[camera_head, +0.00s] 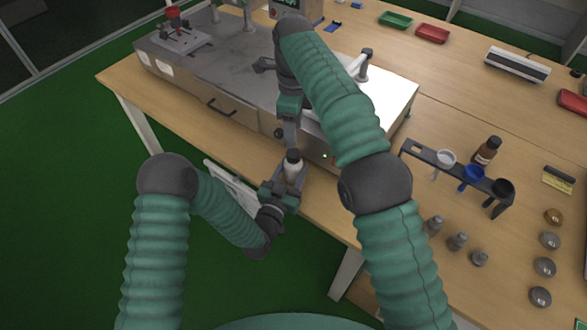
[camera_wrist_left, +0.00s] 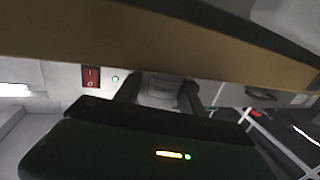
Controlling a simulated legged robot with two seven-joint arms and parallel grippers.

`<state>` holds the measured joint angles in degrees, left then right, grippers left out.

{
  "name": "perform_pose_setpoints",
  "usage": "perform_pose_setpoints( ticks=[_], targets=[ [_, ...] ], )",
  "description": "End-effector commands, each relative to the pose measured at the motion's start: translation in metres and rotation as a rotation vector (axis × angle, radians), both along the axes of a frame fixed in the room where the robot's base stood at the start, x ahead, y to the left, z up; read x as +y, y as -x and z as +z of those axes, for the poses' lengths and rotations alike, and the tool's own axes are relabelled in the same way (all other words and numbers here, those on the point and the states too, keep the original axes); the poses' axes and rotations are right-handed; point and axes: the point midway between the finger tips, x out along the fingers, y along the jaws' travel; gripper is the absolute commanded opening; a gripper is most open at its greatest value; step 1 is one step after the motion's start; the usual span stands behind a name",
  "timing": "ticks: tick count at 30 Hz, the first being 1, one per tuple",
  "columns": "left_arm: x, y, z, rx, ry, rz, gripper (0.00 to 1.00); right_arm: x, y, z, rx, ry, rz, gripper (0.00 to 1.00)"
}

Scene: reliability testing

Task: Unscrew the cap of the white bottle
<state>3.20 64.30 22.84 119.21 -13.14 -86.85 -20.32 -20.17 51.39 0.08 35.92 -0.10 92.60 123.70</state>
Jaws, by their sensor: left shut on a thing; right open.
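The white bottle (camera_head: 292,171) stands roughly upright in front of the table edge, with its dark cap (camera_head: 293,154) on top. My left gripper (camera_head: 289,182) is shut on the bottle's body from below and in front. My right gripper (camera_head: 291,138) points down just above the cap and is open. Whether its fingers touch the cap is hard to tell. In the left wrist view, the dark gripper body fills the lower part, and its fingers (camera_wrist_left: 160,90) show around a greyish shape that is too unclear to name.
A large grey machine (camera_head: 215,75) stands on the wooden table (camera_head: 155,118) behind the grippers. A dark rack (camera_head: 418,151) with cups, a brown bottle (camera_head: 487,150) and several small metal pieces are at right. A red switch (camera_wrist_left: 91,77) shows in the left wrist view.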

Motion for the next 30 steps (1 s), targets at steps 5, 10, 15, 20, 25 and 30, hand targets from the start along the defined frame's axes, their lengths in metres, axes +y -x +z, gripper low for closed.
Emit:
perform_pose_setpoints(
  ticks=[5,10,15,20,25,30],
  targets=[
    [0.0002,0.0002,-0.0002,0.000,0.000,0.000,0.06,-0.0001,-0.0001,0.0000,0.000,0.000,0.000,0.51],
    [0.0000,0.0002,-0.0002,0.000,0.000,0.000,0.00,-0.0001,-0.0001,0.0000,0.000,0.000,0.000,0.51],
    [-0.0001,0.0003,-0.0002,0.001,0.000,0.000,0.00,-0.0001,0.0000,-0.0001,0.000,0.000,0.013,0.51],
    [-0.0002,0.0003,-0.0002,0.001,0.000,-0.001,0.00,-0.0001,0.0001,-0.0008,0.002,0.001,0.225,0.51],
    [-0.0002,0.0003,-0.0002,0.001,0.000,-0.001,0.00,0.0002,0.0001,-0.0013,0.004,0.000,0.665,0.51],
    [-0.0002,0.0003,-0.0002,0.001,0.000,-0.001,0.00,0.0006,-0.0001,-0.0007,0.004,-0.001,1.026,0.51]
  ],
)
